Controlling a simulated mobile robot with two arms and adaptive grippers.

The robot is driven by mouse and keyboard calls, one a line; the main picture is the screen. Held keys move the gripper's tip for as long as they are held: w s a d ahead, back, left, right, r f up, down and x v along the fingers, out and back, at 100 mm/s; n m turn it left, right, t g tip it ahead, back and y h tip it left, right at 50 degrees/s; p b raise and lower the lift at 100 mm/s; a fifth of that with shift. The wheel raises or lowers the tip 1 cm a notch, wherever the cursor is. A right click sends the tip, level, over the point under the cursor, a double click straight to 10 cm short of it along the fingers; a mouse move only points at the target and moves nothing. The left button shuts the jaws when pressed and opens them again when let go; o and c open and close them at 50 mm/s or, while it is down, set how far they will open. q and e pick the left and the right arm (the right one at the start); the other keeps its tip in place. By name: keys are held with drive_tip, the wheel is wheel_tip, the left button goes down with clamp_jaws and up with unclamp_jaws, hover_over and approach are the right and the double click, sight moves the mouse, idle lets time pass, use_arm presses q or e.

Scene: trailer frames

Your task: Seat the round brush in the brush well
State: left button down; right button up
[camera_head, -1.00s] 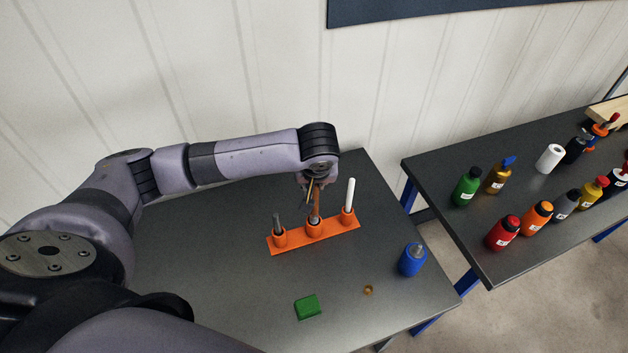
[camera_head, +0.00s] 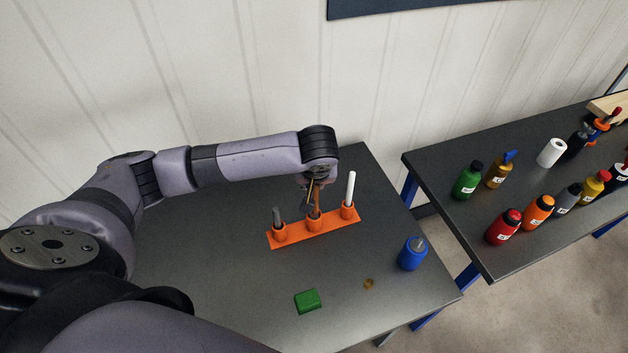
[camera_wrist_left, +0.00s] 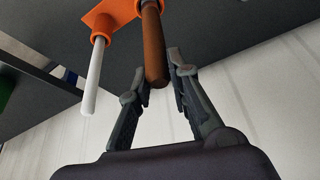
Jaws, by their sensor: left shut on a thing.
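The round brush has a brown handle (camera_head: 317,196) and stands roughly upright in the middle cup (camera_head: 314,225) of an orange holder (camera_head: 344,225). My left gripper (camera_head: 312,200) is shut on the handle above that cup. In the left wrist view the handle (camera_wrist_left: 154,50) lies between the two fingers of my gripper (camera_wrist_left: 158,90), and its far end runs into an orange ring. The lower end of the brush is hidden in the cup. My right gripper is in neither view.
A green block (camera_head: 308,301), a small brass piece (camera_head: 369,284) and a blue bottle (camera_head: 412,253) are on the table. Several bottles stand on the other table (camera_head: 440,190).

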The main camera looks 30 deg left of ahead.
use_arm(q)
drive_tip(key=shift+f+b, duration=0.4)
drive_tip(key=shift+f, duration=0.85)
drive_tip(key=c, duration=1.4)
unclamp_jaws()
drive_tip(key=v, duration=1.2)
drive_tip(key=shift+a+r, duration=0.1)
